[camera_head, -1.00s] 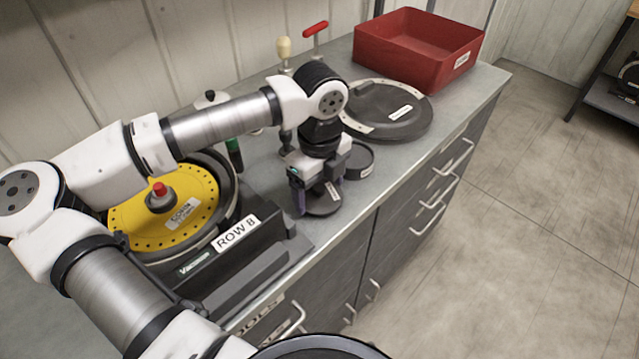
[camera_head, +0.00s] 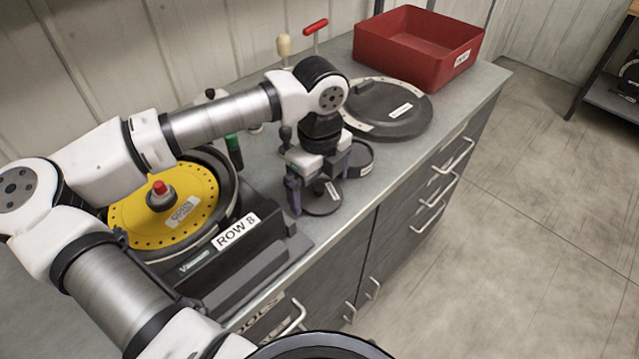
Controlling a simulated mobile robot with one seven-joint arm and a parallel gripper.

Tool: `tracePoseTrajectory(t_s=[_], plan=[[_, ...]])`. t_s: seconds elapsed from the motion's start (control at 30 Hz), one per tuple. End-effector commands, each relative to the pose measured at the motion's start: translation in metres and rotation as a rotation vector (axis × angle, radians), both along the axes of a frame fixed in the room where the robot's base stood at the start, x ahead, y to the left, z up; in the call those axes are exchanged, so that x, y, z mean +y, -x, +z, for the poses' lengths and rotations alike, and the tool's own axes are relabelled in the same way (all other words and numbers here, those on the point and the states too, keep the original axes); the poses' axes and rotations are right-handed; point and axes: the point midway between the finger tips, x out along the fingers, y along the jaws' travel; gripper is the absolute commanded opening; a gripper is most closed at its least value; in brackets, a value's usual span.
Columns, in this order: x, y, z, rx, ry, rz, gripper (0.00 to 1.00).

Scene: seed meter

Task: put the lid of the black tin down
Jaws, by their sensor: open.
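The black lid (camera_head: 321,203), a dark disc with a small white label, lies on the grey counter near its front edge. My gripper (camera_head: 318,196) is open, pointing down over the lid, with a finger on either side of the label. I cannot tell whether the fingers still touch the lid. The round black tin (camera_head: 361,157) stands on the counter just behind and to the right of the lid, partly hidden by my gripper.
The seed meter with a yellow disc (camera_head: 190,215) and the ROW 8 housing (camera_head: 236,232) stands at left. A dark round cover (camera_head: 400,112) and a red bin (camera_head: 440,45) are farther back. A green-capped marker (camera_head: 233,150) and red-handled tool (camera_head: 315,30) stand behind.

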Motion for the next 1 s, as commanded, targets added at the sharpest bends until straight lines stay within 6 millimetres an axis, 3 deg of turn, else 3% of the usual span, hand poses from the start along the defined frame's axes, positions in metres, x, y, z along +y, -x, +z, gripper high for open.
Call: tracePoseTrajectory(t_s=[0.3, 0.5, 0.7, 1.0], plan=[[0.001, -0.001, 0.067, -0.006, -0.003, 0.003, 1.0], [0.0, -0.001, 0.1, -0.004, -0.002, 0.001, 1.0], [0.0, 0.0, 0.113, -0.002, -0.001, 0.0, 1.0], [0.0, 0.0, 0.114, -0.002, -0.001, 0.0, 1.0]])
